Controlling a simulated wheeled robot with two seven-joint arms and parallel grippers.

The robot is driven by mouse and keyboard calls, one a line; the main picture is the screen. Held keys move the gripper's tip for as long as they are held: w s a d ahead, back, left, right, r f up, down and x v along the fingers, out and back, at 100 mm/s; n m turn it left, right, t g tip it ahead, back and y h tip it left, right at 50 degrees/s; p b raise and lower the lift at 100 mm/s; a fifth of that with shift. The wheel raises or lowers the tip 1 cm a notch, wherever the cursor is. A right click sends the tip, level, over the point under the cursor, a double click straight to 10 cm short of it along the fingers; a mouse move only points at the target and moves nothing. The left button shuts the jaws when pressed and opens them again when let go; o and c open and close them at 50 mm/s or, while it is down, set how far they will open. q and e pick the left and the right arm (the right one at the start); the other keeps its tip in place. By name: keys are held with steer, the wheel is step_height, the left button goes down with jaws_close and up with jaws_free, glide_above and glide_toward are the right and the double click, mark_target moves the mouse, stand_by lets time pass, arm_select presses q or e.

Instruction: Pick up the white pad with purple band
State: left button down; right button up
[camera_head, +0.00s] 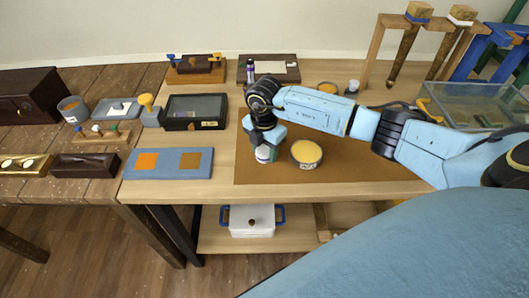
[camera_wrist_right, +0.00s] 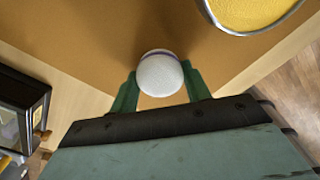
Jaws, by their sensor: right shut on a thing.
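The white pad with purple band (camera_head: 263,155) is at the brown mat's left part in the head view. In the right wrist view the white pad (camera_wrist_right: 160,75) shows its round white top, with a thin purple edge at its far side. My right gripper (camera_head: 265,146) reaches down over it. In the wrist view the green fingers of my right gripper (camera_wrist_right: 160,88) are on both sides of the pad, shut on it. I cannot tell whether the pad touches the mat. My left gripper is not in view.
A round tin with yellow content (camera_head: 306,153) stands close on the right of the pad; it also shows in the wrist view (camera_wrist_right: 250,12). A black case (camera_head: 195,112) and a blue board (camera_head: 168,176) lie to the left. The brown mat (camera_head: 360,172) is clear at front right.

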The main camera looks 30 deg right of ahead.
mark_target(264, 150)
step_height(264, 150, up, 10)
steer(key=shift+p, duration=0.35)
steer(key=o, duration=0.4)
steer(key=shift+c, duration=0.2)
steer(key=c, duration=0.3)
